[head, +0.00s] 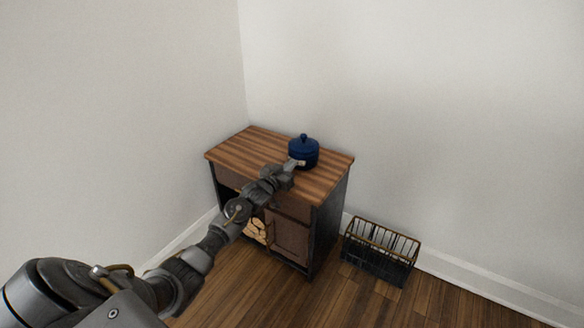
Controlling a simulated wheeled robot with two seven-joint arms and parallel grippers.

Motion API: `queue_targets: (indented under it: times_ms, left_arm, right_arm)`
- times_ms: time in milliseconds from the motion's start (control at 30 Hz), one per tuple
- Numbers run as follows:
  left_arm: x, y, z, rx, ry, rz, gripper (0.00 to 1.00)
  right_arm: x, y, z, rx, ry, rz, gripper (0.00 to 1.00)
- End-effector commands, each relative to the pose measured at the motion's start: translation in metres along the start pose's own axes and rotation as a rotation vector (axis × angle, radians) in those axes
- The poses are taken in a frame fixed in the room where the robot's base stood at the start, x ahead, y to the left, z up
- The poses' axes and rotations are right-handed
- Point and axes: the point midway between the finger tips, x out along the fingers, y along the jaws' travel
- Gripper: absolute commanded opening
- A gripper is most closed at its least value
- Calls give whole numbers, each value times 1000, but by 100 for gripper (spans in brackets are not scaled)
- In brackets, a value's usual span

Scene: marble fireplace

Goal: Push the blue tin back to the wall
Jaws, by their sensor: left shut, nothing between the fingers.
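The blue tin (304,151), round with a knobbed lid, stands upright on the wooden top of a small cabinet (249,146), towards its back right. The white wall (400,110) rises behind the cabinet. My left arm reaches in from the lower left over the cabinet. My left gripper (299,163) is shut and empty, with its fingertips at the near side of the tin. I cannot tell whether the fingertips touch the tin. My right gripper is not in view.
The cabinet top is clear to the left of the tin. Cut logs (256,232) sit in the cabinet's open lower space. A black basket with a brass-coloured rim (379,262) stands on the wooden floor to the right. Walls meet in a corner behind the cabinet.

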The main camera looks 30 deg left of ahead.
Motion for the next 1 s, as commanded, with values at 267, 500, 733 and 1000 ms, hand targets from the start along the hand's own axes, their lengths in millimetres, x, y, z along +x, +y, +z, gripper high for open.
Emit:
queue_targets:
  times_ms: [267,500,733,1000]
  left_arm:
    - [13,1,0,0,-1,1,0]
    - [13,1,0,0,0,1,0]
    - [16,1,0,-1,1,1,0]
    - [24,1,1,-1,0,0,0]
  right_arm:
    - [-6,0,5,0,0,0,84]
    - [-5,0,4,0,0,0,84]
    - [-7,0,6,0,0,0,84]
    - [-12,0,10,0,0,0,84]
